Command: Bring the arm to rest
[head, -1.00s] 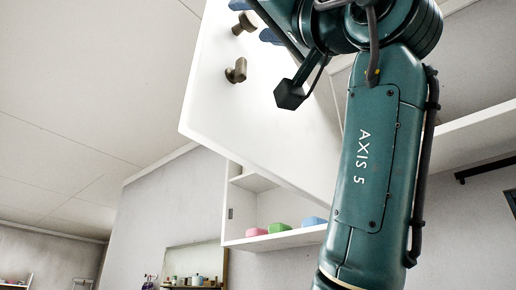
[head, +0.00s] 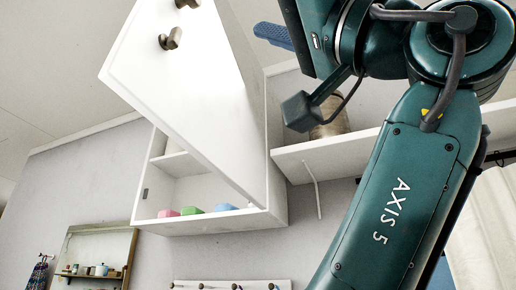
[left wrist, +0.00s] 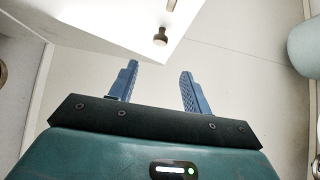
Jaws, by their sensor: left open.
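My left arm's teal link, marked AXIS 5, fills the right of the head view. My left gripper (head: 272,36) shows there only as blue finger at the top, beside the raised white cabinet door (head: 185,85); the rest is hidden or out of frame. In the left wrist view the gripper (left wrist: 159,68) is open, with two blue fingers apart and nothing between them. The door (left wrist: 95,22) and a dark knob (left wrist: 160,37) lie beyond the fingertips. Whether anything touches the door cannot be told. My right gripper is not in view.
The white wall cabinet (head: 278,205) holds a pink (head: 168,213), a green (head: 192,210) and a blue item (head: 226,207). A shelf (head: 335,158) with a brownish container (head: 331,122) is behind my arm. A mirror (head: 105,245) hangs lower left.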

